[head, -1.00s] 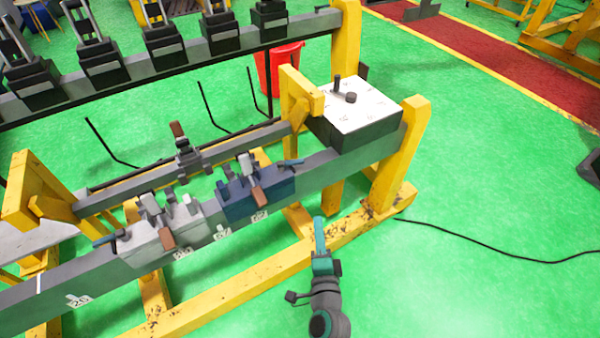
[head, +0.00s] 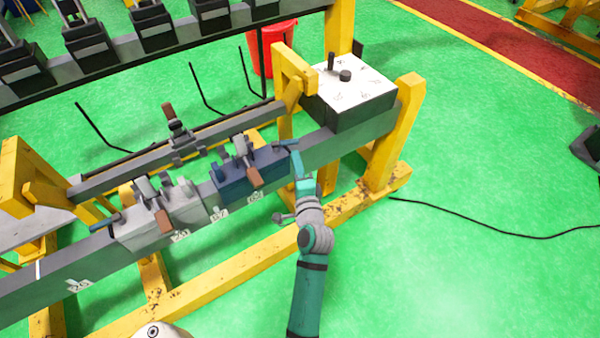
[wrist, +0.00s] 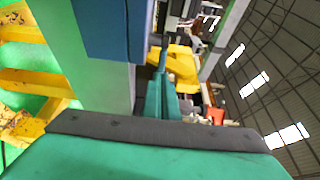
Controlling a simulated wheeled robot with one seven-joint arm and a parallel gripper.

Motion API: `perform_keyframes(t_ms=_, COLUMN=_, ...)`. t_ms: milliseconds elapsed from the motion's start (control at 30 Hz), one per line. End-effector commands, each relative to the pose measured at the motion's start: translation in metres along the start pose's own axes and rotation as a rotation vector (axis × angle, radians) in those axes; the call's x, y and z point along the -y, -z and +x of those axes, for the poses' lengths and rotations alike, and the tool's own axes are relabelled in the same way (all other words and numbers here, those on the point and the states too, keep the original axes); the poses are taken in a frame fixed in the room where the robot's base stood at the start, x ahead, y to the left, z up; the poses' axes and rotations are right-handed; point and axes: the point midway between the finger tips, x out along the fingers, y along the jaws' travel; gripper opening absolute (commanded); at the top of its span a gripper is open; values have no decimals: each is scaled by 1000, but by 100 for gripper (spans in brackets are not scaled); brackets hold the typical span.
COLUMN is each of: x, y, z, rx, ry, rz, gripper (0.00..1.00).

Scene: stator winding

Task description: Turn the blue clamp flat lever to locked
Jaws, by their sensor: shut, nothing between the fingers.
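The blue clamp (head: 236,183) sits on the grey rail, to the right of a similar light grey clamp. A flat blue-grey lever (head: 286,143) sticks out from its right end. A brown-handled lever (head: 254,177) hangs at its front. My gripper (head: 296,158) is shut and empty, with its tip just below the flat lever; I cannot tell whether they touch. In the wrist view the blue clamp (wrist: 112,30) fills the upper middle, and the shut teal fingers (wrist: 160,98) point up beside it, close to a thin blue piece that seems to be the lever.
The light grey clamp (head: 150,225) stands left on the rail (head: 50,280). A white-topped box (head: 350,88) and a yellow post (head: 395,130) stand to the right. A yellow beam (head: 220,268) runs below.

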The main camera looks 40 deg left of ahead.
Motion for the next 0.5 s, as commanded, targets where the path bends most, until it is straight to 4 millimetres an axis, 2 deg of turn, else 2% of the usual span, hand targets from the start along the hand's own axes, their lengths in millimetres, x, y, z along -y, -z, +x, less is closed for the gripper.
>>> perform_keyframes(t_ms=200, x=0, y=0, z=25, rx=0, ry=0, rz=1, gripper=0)
perform_keyframes(t_ms=500, x=0, y=0, z=31, rx=-1, ry=0, rz=1, gripper=0)
